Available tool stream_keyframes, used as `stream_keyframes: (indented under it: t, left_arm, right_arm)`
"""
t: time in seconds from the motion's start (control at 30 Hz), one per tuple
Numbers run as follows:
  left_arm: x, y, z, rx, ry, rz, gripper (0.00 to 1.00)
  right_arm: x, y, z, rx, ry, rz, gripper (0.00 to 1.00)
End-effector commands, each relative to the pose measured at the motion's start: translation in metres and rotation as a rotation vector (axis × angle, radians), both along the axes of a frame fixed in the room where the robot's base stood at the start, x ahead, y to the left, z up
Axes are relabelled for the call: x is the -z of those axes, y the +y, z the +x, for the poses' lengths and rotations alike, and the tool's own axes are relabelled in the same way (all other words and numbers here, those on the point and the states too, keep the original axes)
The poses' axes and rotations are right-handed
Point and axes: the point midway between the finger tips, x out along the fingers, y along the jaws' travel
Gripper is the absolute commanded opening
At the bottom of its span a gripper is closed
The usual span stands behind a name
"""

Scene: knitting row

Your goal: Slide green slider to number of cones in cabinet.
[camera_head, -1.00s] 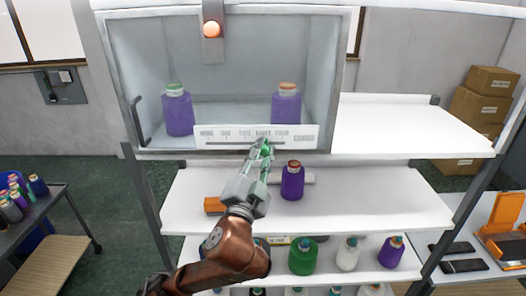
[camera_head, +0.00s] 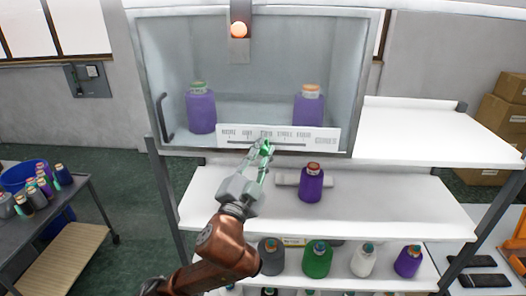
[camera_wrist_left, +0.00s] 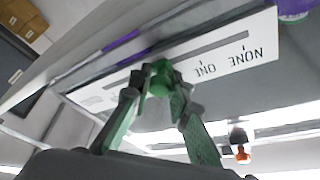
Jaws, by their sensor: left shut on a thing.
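My left gripper (camera_head: 264,149) is shut on the green slider (camera_wrist_left: 159,80), below the word TWO. The slider is mostly hidden by the fingers in the head view. My right gripper is not in view.
Several cones, one green (camera_head: 317,260), stand lower down. An orange lamp (camera_head: 239,30) hangs at the cabinet's top. A cart (camera_head: 85,200) with several cones stands left.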

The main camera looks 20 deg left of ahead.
Motion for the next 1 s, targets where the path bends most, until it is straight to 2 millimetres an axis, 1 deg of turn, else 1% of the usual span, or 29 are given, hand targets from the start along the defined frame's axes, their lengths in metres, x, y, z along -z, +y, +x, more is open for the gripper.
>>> stream_keyframes:
  t: [0.13,0.17,0.43,0.6,0.67,0.7,0.77,0.87,1.0]
  left_arm:
    - [0.000,-0.002,0.000,0.003,0.001,-0.001,0.00]
    - [0.000,-0.002,0.000,0.003,0.001,-0.001,0.17]
    - [0.000,-0.001,0.000,0.001,0.001,-0.001,0.36]
    - [0.000,0.000,0.000,0.001,0.001,-0.001,0.36]
    - [0.000,0.000,0.000,0.000,0.000,-0.001,0.36]
    - [-0.001,0.000,0.000,0.000,0.000,-0.001,0.36]
    - [-0.004,0.000,0.000,0.000,-0.001,-0.001,0.36]
    - [-0.016,-0.001,0.000,0.001,-0.003,-0.001,0.36]
    - [-0.043,0.000,-0.001,0.000,-0.006,-0.003,0.36]
  right_arm:
    - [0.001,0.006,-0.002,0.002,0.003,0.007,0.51]
    - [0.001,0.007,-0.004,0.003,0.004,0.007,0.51]
    - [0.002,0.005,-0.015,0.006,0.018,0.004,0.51]
    - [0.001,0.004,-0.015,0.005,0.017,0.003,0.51]
    - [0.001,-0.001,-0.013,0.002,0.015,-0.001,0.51]
    - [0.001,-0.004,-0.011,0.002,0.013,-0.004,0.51]
    - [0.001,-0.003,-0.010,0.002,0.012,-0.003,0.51]
    - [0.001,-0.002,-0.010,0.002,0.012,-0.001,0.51]
    - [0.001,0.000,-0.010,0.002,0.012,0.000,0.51]
